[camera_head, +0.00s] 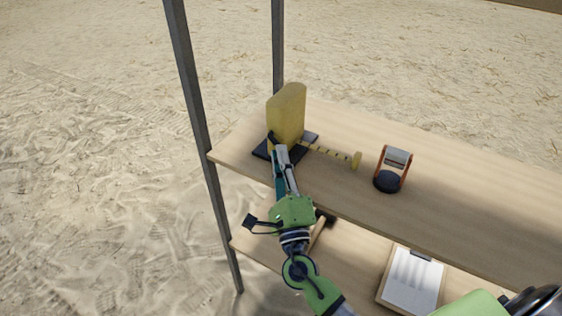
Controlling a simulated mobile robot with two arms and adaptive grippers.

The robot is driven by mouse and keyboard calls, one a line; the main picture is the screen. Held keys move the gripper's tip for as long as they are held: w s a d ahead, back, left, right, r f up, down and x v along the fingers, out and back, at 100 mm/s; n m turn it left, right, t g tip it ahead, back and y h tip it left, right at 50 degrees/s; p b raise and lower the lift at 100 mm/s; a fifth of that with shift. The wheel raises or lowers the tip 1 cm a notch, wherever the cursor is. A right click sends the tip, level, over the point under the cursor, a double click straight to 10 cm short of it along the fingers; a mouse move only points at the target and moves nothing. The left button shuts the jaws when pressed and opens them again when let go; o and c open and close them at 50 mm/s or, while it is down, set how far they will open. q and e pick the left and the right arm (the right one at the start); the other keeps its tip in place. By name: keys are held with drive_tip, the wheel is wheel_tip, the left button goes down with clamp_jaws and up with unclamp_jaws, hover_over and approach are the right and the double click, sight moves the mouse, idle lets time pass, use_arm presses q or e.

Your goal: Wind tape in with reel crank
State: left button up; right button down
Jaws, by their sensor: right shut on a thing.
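The yellow tape reel (290,110) stands upright on a dark base plate (310,137) on the upper wooden shelf. A yellow tape with dark marks (330,152) runs out from it to the right and ends in a yellow end piece (357,160). A dark crank part (271,137) shows at the reel's lower left front. My right gripper (279,152) reaches up to it and is shut on the crank; its fingers hide most of the handle. My left gripper is not in view.
An orange-framed item with a dark round base (388,181) stands right of the tape end. A clipboard with white paper (413,281) lies on the lower shelf. A metal post (190,80) rises at the shelf's left. The upper shelf's right part is clear.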

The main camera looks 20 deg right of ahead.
drive_tip(key=shift+a+f, duration=0.15)
drive_tip(key=shift+f, duration=0.1)
drive_tip(key=c, duration=2.1)
unclamp_jaws()
drive_tip(key=shift+c, duration=0.2)
drive_tip(key=v, duration=1.2)
drive_tip(key=shift+r, duration=0.1)
